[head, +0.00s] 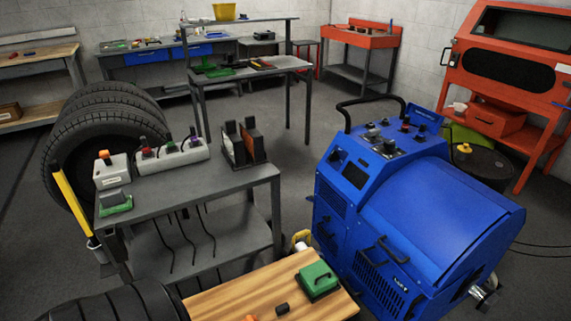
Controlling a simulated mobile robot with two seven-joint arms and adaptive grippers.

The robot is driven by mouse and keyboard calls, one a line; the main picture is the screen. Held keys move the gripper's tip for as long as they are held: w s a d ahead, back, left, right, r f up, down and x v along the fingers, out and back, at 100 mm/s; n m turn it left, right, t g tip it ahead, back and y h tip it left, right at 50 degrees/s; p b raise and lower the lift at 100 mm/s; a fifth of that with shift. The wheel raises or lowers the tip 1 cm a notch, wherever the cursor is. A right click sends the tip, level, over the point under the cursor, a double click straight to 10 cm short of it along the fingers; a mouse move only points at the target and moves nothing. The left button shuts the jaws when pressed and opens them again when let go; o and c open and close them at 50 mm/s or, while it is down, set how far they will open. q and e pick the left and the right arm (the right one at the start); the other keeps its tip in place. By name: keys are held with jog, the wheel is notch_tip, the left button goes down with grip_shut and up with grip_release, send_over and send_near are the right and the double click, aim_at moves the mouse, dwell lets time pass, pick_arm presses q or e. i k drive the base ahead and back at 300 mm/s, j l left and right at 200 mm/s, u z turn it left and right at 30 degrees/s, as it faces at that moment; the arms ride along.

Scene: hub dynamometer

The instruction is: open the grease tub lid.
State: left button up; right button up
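No thing in the head view is clearly marked as the grease tub. A green box-like item with a dark handle on top (318,280) sits on the wooden-topped bench (222,298) at the bottom middle. It looks closed, but I cannot tell whether it is the tub. A yellow tub-shaped container (224,11) stands far back on the raised shelf, too small to tell if it has a lid. Neither of my grippers is in view.
A blue dynamometer machine (415,215) fills the right. A grey cart (250,178) with several devices stands left of it, beside stacked tires (65,150). A black drum (492,165) and red cabinet (508,65) stand behind. Open floor (310,150) lies at centre.

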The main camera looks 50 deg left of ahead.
aim_at(318, 275)
jog(key=u, duration=1.2)
jog(key=i+l, duration=0.15)
jog(key=l, duration=0.15)
jog(key=i+l+u, duration=0.1)
jog(key=i+l, duration=0.25)
jog(key=l, duration=0.3)
jog(key=i+l+u, duration=0.1)
jog(key=l, duration=0.2)
jog(key=i, duration=0.05)
